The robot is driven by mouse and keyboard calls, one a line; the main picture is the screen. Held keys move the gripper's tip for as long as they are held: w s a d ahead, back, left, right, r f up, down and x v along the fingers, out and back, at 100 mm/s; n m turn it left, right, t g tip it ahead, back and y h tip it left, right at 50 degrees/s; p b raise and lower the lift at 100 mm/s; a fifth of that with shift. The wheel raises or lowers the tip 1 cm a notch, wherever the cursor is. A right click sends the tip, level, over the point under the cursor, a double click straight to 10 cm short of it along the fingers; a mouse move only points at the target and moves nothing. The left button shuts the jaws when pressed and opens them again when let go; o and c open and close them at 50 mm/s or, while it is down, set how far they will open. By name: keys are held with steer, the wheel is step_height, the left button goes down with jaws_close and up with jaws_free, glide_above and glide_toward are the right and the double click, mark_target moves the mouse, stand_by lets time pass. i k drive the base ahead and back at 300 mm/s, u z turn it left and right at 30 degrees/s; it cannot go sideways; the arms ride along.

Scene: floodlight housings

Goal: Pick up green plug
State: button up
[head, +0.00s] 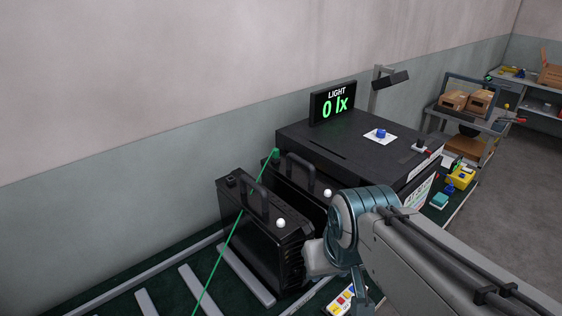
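A small green piece (275,153), which looks like the green plug, sits at the top rear corner of the farther black floodlight housing (307,177). A thin straight green line runs from it down to the bottom edge, crossing in front of the nearer black housing (262,242). My gripper (361,297) is at the lower middle, right of the housings and well apart from the green piece. The arm hides most of it, so its fingers cannot be made out.
Both housings have upright handles and white knobs. Behind them stands a large black box (340,150) with a blue button (381,134) and a "LIGHT 0 lx" display (333,104). Grey rails (246,276) lie on the green bench. A yellow device (460,177) stands at right.

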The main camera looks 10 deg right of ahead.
mark_target(276, 153)
steer(key=z, duration=0.75)
steer(key=k, duration=1.1)
steer(key=z, duration=1.15)
steer(key=i, duration=1.55)
steer(key=u, duration=1.3)
steer(key=i, duration=0.8)
steer(key=u, duration=1)
steer(key=i, duration=0.2)
steer(key=u, duration=0.25)
